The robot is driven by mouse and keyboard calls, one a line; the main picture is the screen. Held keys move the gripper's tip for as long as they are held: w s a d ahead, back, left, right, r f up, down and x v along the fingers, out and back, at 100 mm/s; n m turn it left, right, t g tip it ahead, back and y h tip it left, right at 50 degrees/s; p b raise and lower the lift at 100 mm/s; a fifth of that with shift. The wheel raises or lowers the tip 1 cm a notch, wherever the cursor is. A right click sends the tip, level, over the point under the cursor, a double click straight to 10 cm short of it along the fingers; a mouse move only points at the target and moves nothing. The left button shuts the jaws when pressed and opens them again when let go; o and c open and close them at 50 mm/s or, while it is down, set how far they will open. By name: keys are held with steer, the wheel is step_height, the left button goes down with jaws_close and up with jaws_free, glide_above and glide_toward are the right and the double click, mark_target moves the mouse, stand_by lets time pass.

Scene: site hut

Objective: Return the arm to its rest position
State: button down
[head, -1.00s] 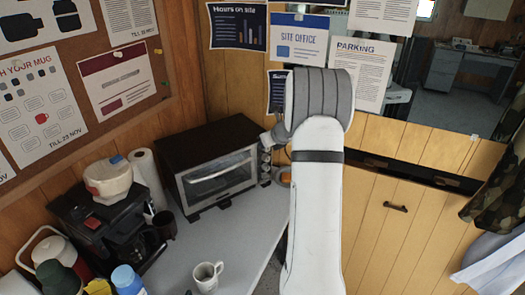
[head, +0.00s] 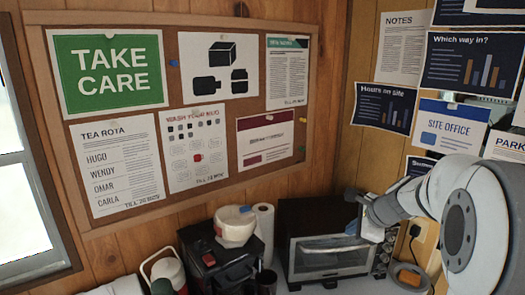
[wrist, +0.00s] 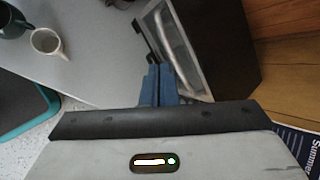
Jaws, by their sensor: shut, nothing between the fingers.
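My arm reaches in from the right of the head view. My gripper (head: 353,227) is in front of the toaster oven's upper right part in that view. In the wrist view the blue fingers of my gripper (wrist: 158,84) lie side by side, shut, with nothing between them. The toaster oven (wrist: 225,45) shows beyond the fingertips there. I cannot tell the exact gap between fingers and oven.
The toaster oven (head: 325,258) stands on the counter (wrist: 95,65) beside a paper towel roll (head: 264,228) and a coffee maker (head: 215,262). In the wrist view a white mug (wrist: 47,43) stands on the counter. A noticeboard (head: 215,105) hangs on the wall.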

steer(key=s+a+n+g+h, duration=0.1)
steer(key=s+a+n, duration=0.3)
steer(key=s+n, duration=0.6)
steer(key=s+a+f+n+g+h, duration=0.1)
steer(key=s+a+n, duration=0.4)
steer(key=s+n, duration=0.5)
steer(key=s+g+h, duration=0.1)
steer(key=s, duration=0.5)
steer(key=shift+s+a+f+n+g, duration=0.15)
steer(key=shift+a+f+n+g, duration=0.05)
steer(key=shift+f+n+g, duration=0.1)
